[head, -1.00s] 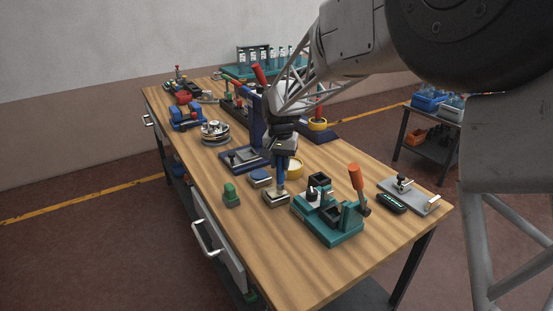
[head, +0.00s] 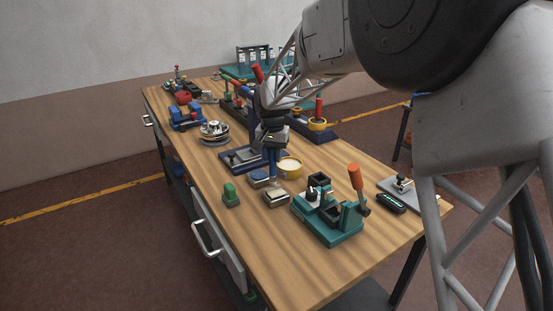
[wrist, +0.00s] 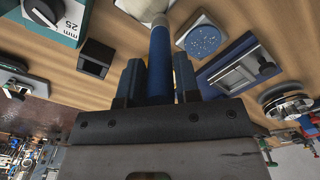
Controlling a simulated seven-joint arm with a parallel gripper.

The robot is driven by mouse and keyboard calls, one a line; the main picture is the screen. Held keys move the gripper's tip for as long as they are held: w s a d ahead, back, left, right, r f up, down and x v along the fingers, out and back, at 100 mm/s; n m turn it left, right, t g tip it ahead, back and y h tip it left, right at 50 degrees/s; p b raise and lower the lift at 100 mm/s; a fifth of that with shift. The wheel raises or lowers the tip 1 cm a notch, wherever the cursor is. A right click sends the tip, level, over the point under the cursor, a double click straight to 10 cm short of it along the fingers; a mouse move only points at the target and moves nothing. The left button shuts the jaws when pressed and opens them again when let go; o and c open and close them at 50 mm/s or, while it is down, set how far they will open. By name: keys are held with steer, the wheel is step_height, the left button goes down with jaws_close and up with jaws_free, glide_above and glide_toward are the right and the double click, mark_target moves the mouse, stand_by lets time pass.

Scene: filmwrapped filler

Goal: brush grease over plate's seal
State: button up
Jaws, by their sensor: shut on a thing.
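My gripper (head: 272,150) is shut on the blue handle of an upright brush (wrist: 160,65); the blue fingers show on either side of it in the wrist view. The yellow tin (head: 290,173), with cream-coloured contents, stands right behind the brush.
A teal fixture (head: 328,225) with an orange handle stands right of the plate. A green block (head: 230,194) stands left. A blue press base (head: 238,158) lies behind. The bench front is bare wood (head: 270,260).

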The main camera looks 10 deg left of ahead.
steer(key=shift+w+a+r, duration=0.15)
steer(key=shift+w, duration=0.05)
steer(key=shift+r, duration=3.8)
steer(key=shift+s, duration=0.1)
steer(key=shift+s+a, duration=0.45)
steer(key=shift+a, duration=0.05)
steer(key=shift+f, duration=0.15)
